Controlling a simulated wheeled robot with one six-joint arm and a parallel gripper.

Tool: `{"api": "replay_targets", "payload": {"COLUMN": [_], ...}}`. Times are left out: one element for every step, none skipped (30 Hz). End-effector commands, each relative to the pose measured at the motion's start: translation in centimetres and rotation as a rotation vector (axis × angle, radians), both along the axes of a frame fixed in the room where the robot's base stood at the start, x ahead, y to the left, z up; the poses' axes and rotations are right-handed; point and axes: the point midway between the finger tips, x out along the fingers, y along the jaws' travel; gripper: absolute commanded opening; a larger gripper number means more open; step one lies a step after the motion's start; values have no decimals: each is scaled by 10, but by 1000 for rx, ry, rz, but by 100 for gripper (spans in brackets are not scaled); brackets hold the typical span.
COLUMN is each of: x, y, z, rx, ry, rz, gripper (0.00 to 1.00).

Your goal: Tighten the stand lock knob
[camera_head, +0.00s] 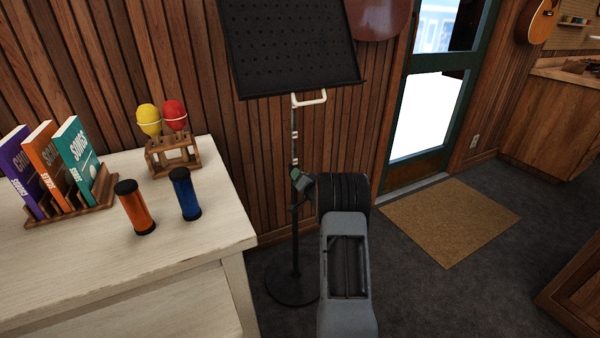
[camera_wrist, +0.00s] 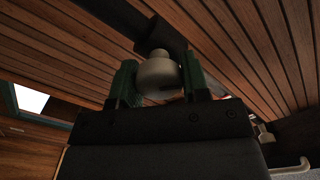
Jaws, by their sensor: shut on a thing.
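The black music stand (camera_head: 290,45) stands upright against the wood-panelled wall, its perforated desk tilted and its round base (camera_head: 292,288) on the floor. My gripper (camera_head: 303,182) is at the stand's pole (camera_head: 295,150), about midway up. In the wrist view my gripper (camera_wrist: 158,80) has its two green fingers on either side of a pale rounded lock knob (camera_wrist: 158,72), shut on it. The knob sits on a dark block (camera_wrist: 160,38) on the pole. In the head view the knob is hidden by my gripper and arm.
A pale wooden counter (camera_head: 130,255) stands left of the stand, holding books (camera_head: 50,165), an orange shaker (camera_head: 135,208), a blue shaker (camera_head: 185,195) and a maraca rack (camera_head: 172,158). A doormat (camera_head: 450,218) lies before the glass door (camera_head: 428,115).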

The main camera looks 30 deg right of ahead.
Motion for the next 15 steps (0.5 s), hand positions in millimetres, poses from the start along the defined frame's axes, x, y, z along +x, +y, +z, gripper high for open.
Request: {"api": "replay_targets", "payload": {"x": [0, 0, 0, 0, 0, 0, 0, 0, 0, 0, 0, 0, 0, 0, 0], "y": [0, 0, -1, -1, -1, -1, -1, -1, -1, -1, -1, -1, -1, -1, -1], "z": [2, 2, 2, 2, 2, 2, 2, 1, 1, 1, 1, 1, 1, 0, 0], "rx": [43, 72, 109, 137, 166, 203, 231, 260, 296, 324, 351, 388, 413, 440, 474], "ry": [-4, -8, -12, -16, -21, -26, -30, -34, -39, -43, -47, -52, -55, -58, -63], "rz": [-1, -1, 0, 0, -1, -1, -1, 0, 0, 0, 0, 0, 0, -1, -1], "gripper": [19, 19, 19, 19, 19, 19, 19, 19, 19, 19, 19, 19, 19, 19, 19]}}
